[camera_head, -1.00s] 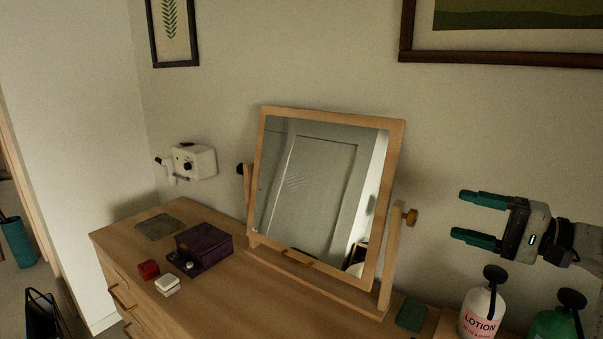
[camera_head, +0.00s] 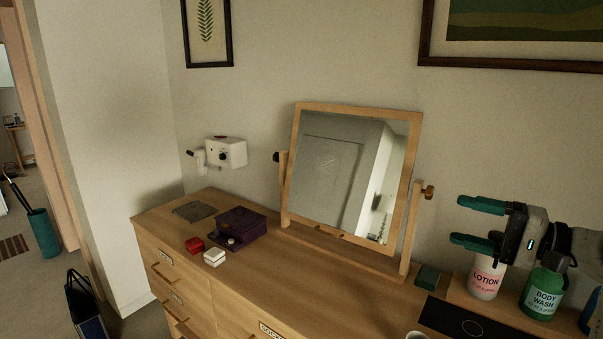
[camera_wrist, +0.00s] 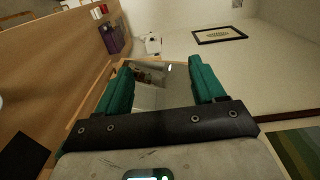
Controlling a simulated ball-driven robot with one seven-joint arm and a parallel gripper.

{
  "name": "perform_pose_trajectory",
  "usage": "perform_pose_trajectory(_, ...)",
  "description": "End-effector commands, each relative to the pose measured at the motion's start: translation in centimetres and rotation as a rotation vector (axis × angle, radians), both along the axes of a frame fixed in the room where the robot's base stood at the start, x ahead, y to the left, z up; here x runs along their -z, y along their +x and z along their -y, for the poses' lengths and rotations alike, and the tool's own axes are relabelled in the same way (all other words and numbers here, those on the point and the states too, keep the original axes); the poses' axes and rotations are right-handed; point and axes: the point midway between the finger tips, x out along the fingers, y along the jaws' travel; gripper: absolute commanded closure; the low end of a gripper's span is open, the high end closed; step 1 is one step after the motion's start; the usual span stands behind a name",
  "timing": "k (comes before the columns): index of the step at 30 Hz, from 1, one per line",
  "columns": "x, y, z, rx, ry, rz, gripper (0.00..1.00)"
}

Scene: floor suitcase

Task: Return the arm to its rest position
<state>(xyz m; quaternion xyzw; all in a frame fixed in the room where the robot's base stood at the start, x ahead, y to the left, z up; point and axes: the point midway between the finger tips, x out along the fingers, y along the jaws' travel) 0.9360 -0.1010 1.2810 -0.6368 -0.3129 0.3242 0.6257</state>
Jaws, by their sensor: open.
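My gripper (camera_head: 468,223) is at the right of the head view, with two green fingers spread apart and nothing between them. It is right of the mirror and in the picture overlaps the top of the white lotion bottle (camera_head: 487,281). In the wrist view my gripper (camera_wrist: 160,78) also shows open, with the tilting mirror (camera_wrist: 165,88) seen between the fingers. The wood-framed mirror (camera_head: 352,172) stands on the dresser (camera_head: 255,284). My arm continues off the right edge of the head view.
A green body wash bottle (camera_head: 543,291) stands beside the lotion. A purple box (camera_head: 240,224), a red box (camera_head: 195,245) and a white box (camera_head: 214,257) sit on the dresser's left part. A white device (camera_head: 227,152) is on the wall. A black bag (camera_head: 84,305) is on the floor.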

Motion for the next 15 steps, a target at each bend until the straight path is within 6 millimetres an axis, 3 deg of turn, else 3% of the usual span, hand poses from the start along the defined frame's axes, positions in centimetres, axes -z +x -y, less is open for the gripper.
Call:
perform_pose_trajectory(8, 4.9, -0.5, -0.7, 0.024, -0.075, -0.039, 0.31)
perform_pose_trajectory(15, 11.7, -1.8, -1.6, 0.052, -0.193, -0.091, 0.31)
